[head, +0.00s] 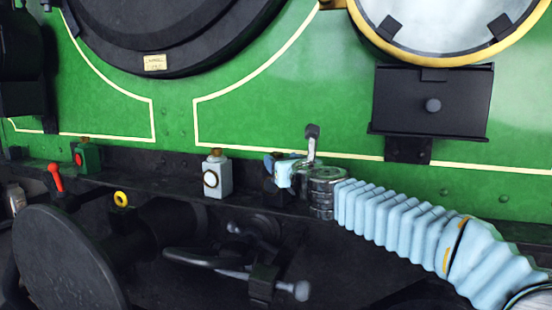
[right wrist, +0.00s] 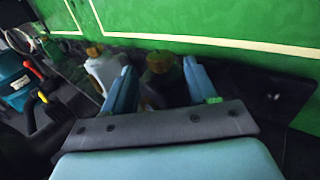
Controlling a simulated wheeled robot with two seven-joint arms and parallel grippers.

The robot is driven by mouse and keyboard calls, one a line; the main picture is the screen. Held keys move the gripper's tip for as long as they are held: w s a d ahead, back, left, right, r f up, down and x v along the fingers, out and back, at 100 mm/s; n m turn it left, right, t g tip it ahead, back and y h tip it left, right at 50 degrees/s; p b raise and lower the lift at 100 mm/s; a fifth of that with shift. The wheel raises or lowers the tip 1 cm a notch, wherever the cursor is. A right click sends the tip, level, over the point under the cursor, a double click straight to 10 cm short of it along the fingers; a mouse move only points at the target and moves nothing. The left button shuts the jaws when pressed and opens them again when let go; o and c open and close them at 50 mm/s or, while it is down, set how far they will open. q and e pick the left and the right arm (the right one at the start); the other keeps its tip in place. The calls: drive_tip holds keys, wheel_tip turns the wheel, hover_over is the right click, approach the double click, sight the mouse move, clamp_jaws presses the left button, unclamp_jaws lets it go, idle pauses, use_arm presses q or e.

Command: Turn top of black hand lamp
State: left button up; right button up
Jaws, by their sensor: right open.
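The black hand lamp (right wrist: 162,78) stands on the ledge, dark with a brownish top, between the two light-blue fingers of my right gripper (right wrist: 158,64) in the right wrist view. The fingers are apart, one on each side of the lamp; whether they touch it I cannot tell. In the head view my right gripper (head: 284,171) reaches in from the right, over the ledge, and hides most of the black lamp (head: 270,186). My left gripper is not in view.
A white lamp (head: 214,180) stands on the ledge left of my gripper, and a green lamp (head: 90,158) farther left. A red-handled lever (head: 56,177) and a round buffer (head: 65,255) are at the left. The green boiler front (head: 260,110) rises behind.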

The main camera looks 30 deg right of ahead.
sight(277, 157)
drive_tip(key=shift+w+d, duration=0.25)
drive_tip(key=shift+w, duration=0.9)
drive_tip(key=shift+w+d, duration=0.25)
drive_tip(key=shift+w, duration=0.9)
drive_tip(key=c, duration=1)
drive_tip(key=shift+o, duration=0.2)
